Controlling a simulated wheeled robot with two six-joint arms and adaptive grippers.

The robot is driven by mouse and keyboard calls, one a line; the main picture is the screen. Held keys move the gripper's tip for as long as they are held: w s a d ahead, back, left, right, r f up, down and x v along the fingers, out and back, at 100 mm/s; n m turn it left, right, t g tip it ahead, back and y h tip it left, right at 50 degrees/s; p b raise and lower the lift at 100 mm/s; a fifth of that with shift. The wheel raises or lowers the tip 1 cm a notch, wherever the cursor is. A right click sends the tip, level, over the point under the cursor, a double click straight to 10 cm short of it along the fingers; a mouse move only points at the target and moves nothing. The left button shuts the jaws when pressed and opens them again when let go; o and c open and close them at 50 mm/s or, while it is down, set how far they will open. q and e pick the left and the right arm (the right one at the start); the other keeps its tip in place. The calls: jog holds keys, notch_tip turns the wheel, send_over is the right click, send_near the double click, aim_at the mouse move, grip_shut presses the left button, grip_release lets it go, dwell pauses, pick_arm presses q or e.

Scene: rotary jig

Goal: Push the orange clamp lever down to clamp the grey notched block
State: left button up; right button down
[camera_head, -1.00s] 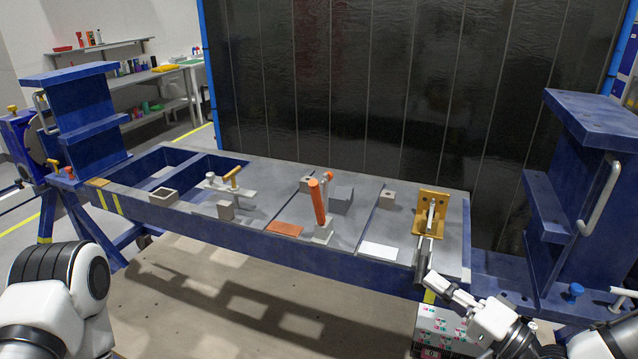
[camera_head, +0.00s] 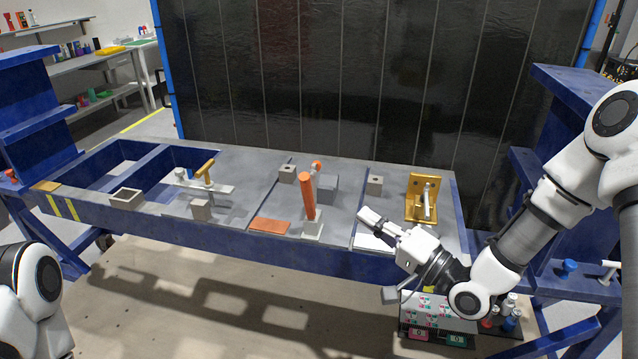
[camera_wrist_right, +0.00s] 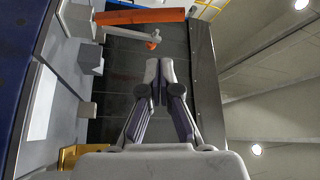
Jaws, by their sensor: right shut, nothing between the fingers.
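The orange clamp lever (camera_head: 308,197) stands nearly upright on a grey base (camera_head: 313,226) in the middle of the bench. It also shows in the wrist view as an orange bar (camera_wrist_right: 140,17). A grey block (camera_head: 328,187) sits just behind and right of the lever; its notch cannot be made out. My right gripper (camera_head: 366,217) is shut and empty, to the right of the lever and apart from it. In the right wrist view, its fingertips (camera_wrist_right: 160,72) are together with nothing between them. My left gripper is out of view; only part of that arm shows at lower left.
A gold bracket (camera_head: 421,195) with a handle stands right of my right gripper. A small grey block (camera_head: 375,186), an orange plate (camera_head: 270,226) and a toggle clamp (camera_head: 205,180) also occupy the bench. Blue posts flank it, and a dark panel (camera_head: 350,80) stands behind.

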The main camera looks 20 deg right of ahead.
aim_at(308, 197)
jog(key=p+x, duration=0.3)
jog(key=x, duration=0.9)
jog(key=shift+w, duration=0.3)
jog(key=shift+a, duration=0.15)
